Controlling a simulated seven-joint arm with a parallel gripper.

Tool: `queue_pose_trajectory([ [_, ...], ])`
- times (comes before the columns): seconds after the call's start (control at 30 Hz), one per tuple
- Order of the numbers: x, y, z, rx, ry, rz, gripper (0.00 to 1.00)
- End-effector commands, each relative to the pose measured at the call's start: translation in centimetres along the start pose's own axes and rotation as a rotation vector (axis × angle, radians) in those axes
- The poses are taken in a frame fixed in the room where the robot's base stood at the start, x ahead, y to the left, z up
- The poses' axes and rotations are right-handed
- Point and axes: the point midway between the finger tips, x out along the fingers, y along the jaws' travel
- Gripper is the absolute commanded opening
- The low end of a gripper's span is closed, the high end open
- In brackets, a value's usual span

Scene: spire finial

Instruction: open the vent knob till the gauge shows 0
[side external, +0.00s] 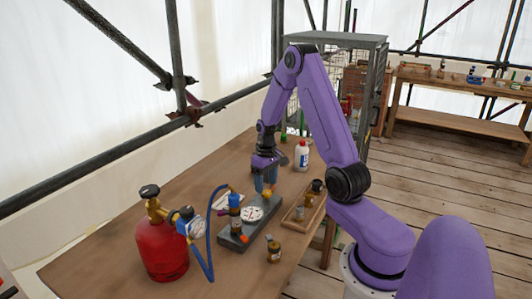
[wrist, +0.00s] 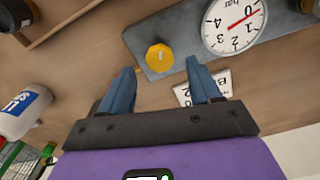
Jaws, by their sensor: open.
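The yellow vent knob (wrist: 160,57) sits on a grey block (wrist: 190,42) in the wrist view. The white round gauge (wrist: 222,40) is on the same block, to the knob's right; its red needle points near the 0, but the exact reading is hard to tell. My gripper (wrist: 160,66) is open, its blue fingers spread to either side of the knob's near edge; whether they touch it cannot be told. In the side view my gripper (side external: 267,182) points down over the far end of the block, behind the gauge (side external: 252,214).
A red gas cylinder (side external: 162,250) with a blue hose (side external: 209,240) stands at the table's left. A blue-capped fitting (side external: 235,203) rises beside the gauge. A card (wrist: 214,86) lies beside the block.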

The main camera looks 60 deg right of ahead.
Motion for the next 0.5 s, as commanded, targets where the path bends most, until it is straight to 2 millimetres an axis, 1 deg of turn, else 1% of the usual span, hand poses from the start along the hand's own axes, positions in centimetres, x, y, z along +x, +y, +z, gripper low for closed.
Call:
queue_pose_trajectory([
  [0.03, -1.1, 0.0, -0.1, 0.000, 0.006, 0.002, 0.63],
  [0.5, -10.8, 0.0, -0.1, -0.001, 0.006, 0.002, 0.63],
])
